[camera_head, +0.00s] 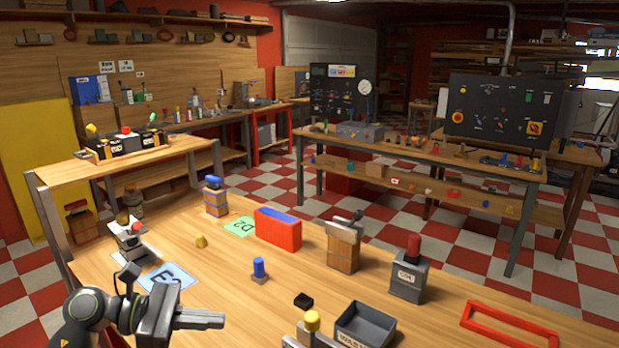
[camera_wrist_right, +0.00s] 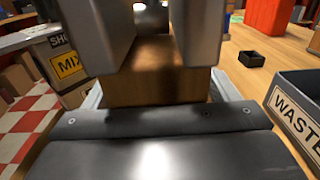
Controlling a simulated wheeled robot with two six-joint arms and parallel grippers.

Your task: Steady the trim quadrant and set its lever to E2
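No thing here carries a readable trim quadrant name, so I cannot tell for sure which it is. A fixture with a yellow knob (camera_head: 312,320) and pale metal edges is cut off at the head view's bottom edge. A wooden block (camera_wrist_right: 155,90) between pale metal strips, perhaps the same fixture, lies below my right gripper (camera_wrist_right: 153,35). The right fingers are apart, with nothing seen held between them. A blue E2 card (camera_head: 167,279) lies on the bench at left. My left gripper (camera_head: 222,320) is right of the card, seen side-on, over the bench; its opening is unclear.
A red bin (camera_head: 278,230), wooden lever box (camera_head: 343,250), grey red-knobbed box (camera_head: 408,278), blue-knobbed peg (camera_head: 259,270) and red frame (camera_head: 508,325) stand around. A green D2 card (camera_head: 240,226) lies farther back.

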